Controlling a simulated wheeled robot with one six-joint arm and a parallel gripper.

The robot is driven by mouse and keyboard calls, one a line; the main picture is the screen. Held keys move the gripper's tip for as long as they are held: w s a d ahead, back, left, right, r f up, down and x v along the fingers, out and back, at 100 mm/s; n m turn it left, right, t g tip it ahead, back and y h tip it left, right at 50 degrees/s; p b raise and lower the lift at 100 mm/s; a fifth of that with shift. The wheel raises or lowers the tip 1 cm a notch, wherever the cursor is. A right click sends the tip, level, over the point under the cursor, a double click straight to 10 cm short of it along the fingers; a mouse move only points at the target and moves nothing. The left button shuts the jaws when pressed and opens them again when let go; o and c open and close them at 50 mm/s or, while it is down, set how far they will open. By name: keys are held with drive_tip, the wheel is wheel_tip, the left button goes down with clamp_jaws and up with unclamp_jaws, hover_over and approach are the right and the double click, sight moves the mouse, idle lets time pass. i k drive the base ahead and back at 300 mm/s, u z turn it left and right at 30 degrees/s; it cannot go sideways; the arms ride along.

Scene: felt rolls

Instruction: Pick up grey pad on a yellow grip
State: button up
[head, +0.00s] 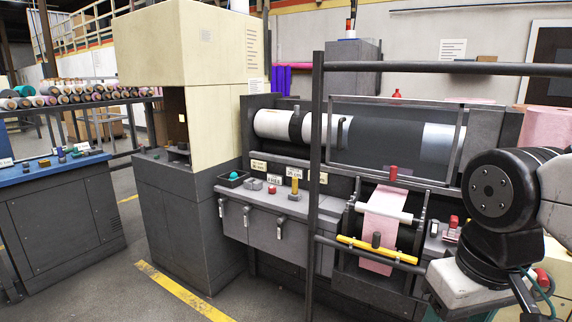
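A small upright yellow grip (295,186) stands on the grey machine's front shelf, left of the dark upright post. A grey part (294,197) shows at its foot; it is too small to tell whether this is the pad. Further right, a dark grey knob (376,240) shows at a long yellow bar (350,245) in front of a pink sheet. My arm comes in from the right edge, right of both. My gripper itself is not in view.
A dark post and rail (316,150) stand before the machine. A black tray (233,179) with a teal item, a grey block and a red-topped piece (272,188) share the shelf. Floor at lower left is open.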

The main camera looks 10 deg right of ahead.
sight(294, 195)
drive_tip(key=u, duration=0.55)
drive_tip(key=i, duration=2.9)
drive_tip(key=z, duration=0.25)
